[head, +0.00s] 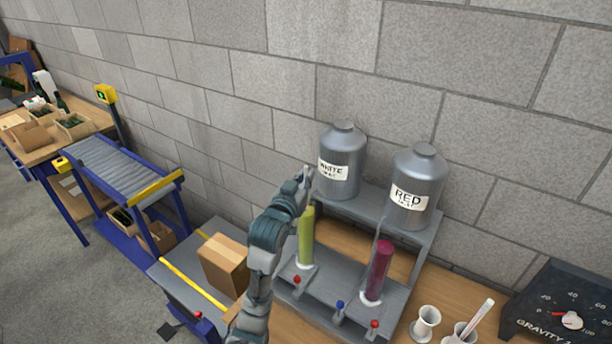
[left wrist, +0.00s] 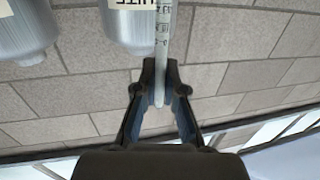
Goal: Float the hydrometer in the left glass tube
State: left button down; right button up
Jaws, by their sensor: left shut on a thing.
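My left gripper (head: 306,176) is raised beside the WHITE canister, above the top of the left glass tube. It is shut on the hydrometer (left wrist: 165,38), a slim pale rod with scale marks that shows between the fingers (left wrist: 160,85) in the left wrist view. In the head view the hydrometer is too small to make out clearly. The left glass tube (head: 306,238) holds yellow-green liquid and stands upright on the grey stand. The hydrometer appears clear of it. The right glass tube (head: 379,270) holds dark red liquid. My right gripper is not in view.
The WHITE canister (head: 341,160) and the RED canister (head: 416,187) stand on the stand's upper shelf (head: 372,199). White cups (head: 425,322), one with a white rod (head: 482,318), and a black gravity gauge (head: 560,305) are at right. A cardboard box (head: 223,263) is at left.

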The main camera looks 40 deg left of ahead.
pick_arm(q)
jog(key=shift+f, duration=0.15)
jog(key=c, duration=1.2)
grip_release()
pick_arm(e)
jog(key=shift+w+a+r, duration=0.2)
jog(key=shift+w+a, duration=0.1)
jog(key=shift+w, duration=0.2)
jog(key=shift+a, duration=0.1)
pick_arm(q)
jog(key=v, duration=0.7)
jog(key=shift+s, duration=0.15)
jog(key=shift+f, duration=0.1)
